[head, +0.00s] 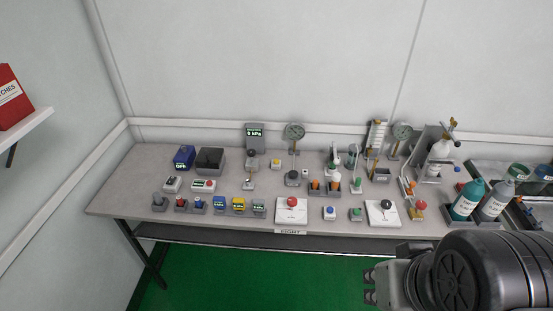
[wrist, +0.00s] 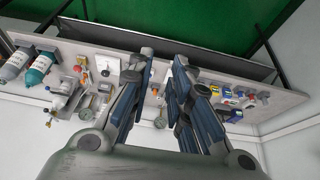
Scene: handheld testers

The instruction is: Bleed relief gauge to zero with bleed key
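Two round dial gauges stand at the back of the bench, one left of centre (head: 294,132) and one further right (head: 402,132). I cannot tell which is the relief gauge, and their needles are too small to read. A grey box with a lit display (head: 255,137) left of them seems to read 0 kPa. I cannot pick out the bleed key for sure among the small tools. My gripper (head: 370,286) is in front of the bench at the lower right, clear of everything. In the wrist view its fingers (wrist: 160,62) are spread with nothing between them.
The grey bench (head: 130,190) is crowded with small testers. Teal (head: 468,199) and grey (head: 495,201) bottles stand at its right end. White plates with a red knob (head: 291,216) and a black knob (head: 382,222) lie at the front edge. A wall shelf (head: 22,133) juts out at left.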

